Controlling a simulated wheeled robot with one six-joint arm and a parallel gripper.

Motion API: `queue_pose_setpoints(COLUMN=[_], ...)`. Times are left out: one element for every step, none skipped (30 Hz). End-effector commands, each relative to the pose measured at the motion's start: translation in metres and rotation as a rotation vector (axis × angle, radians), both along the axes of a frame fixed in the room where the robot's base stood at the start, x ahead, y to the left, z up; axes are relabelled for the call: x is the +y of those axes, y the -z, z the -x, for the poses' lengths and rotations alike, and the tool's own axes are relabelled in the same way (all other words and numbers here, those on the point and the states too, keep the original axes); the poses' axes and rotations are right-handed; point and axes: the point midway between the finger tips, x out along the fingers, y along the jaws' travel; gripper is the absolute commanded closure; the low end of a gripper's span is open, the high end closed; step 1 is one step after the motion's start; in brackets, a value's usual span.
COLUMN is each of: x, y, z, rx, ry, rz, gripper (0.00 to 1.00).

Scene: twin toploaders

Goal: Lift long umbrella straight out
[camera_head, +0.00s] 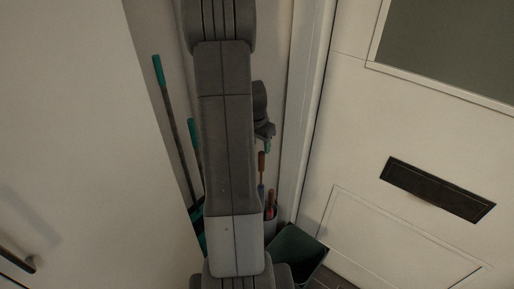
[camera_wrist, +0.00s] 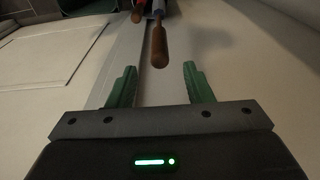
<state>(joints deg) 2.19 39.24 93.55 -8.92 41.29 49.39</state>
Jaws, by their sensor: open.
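The long umbrella appears to be the one with the straight brown wooden handle (camera_wrist: 159,46), which stands upright with a blue-grey body below it. In the head view its brown handle (camera_head: 261,161) rises above a grey stand (camera_head: 270,226), partly hidden behind my arm. My gripper (camera_wrist: 160,75) is open, with green fingers and nothing between them. The handle's end lies just beyond the fingertips, roughly centred between them. In the head view only a green fingertip of my gripper (camera_head: 268,146) shows, above the handle.
A shorter red-orange handle (camera_wrist: 138,12) stands close beside the umbrella. A dark green bin (camera_head: 299,250) is right of the stand. Teal-handled poles (camera_head: 174,115) lean at the left. A white door (camera_head: 365,150) and its frame are close on the right.

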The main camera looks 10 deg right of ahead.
Motion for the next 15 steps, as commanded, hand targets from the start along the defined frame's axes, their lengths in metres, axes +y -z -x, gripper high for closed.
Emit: queue_pose_setpoints(x=[-0.001,-0.002,-0.003,-0.003,-0.004,-0.004,-0.005,-0.005,-0.006,-0.006,-0.007,-0.007,-0.008,-0.008,-0.008], y=[0.012,0.018,0.026,0.032,0.037,0.044,0.049,0.054,0.059,0.063,0.067,0.070,0.073,0.075,0.077], z=[0.000,-0.001,-0.002,-0.002,-0.003,-0.004,-0.005,-0.005,-0.006,-0.006,-0.007,-0.007,-0.008,-0.008,-0.008], rx=[0.004,0.004,0.005,0.004,0.004,0.004,0.003,0.003,0.003,0.002,0.001,0.001,0.001,0.000,0.000], ry=[0.000,0.000,0.000,0.000,0.000,0.000,0.001,0.001,0.001,0.001,0.001,0.000,0.000,0.000,0.000], rz=[0.000,0.000,-0.001,-0.001,-0.001,-0.001,-0.001,-0.001,0.000,-0.001,0.000,0.000,0.000,0.000,0.000], gripper=[0.54,0.54,0.54,0.54,0.54,0.54,0.54,0.54,0.54,0.54,0.54,0.54,0.54,0.54,0.54])
